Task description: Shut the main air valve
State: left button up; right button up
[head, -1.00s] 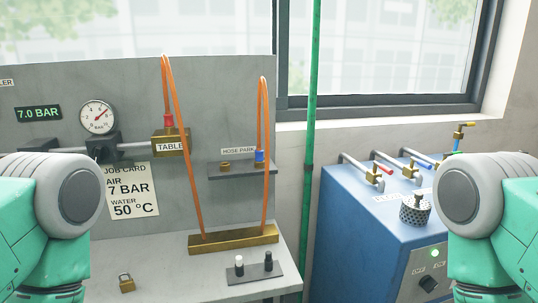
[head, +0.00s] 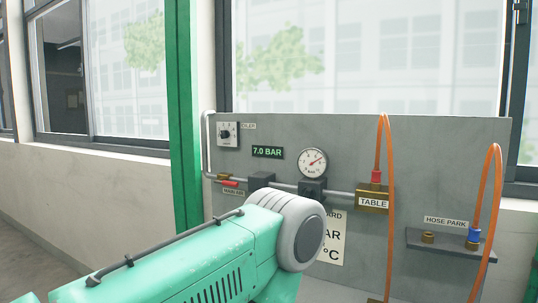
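The main air valve (head: 230,183) is on the left part of the grey panel, on the grey pipe. It has a small brass body and a red lever. The lever lies roughly along the pipe, pointing right. A label (head: 234,191) below it is partly covered by my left arm, which comes in from the lower left. The pressure gauge (head: 312,163) and the green display (head: 267,152) reading 7.0 BAR are to the right of the valve. Neither of my grippers is in view.
The grey panel (head: 345,135) carries a dial box (head: 228,134), a brass TABLE block (head: 373,200) and orange hoses. A hose park shelf (head: 450,246) sticks out at the right. A green post (head: 185,130) stands left of the panel.

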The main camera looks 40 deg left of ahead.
aim_at(220, 180)
jog(key=u, duration=1.6)
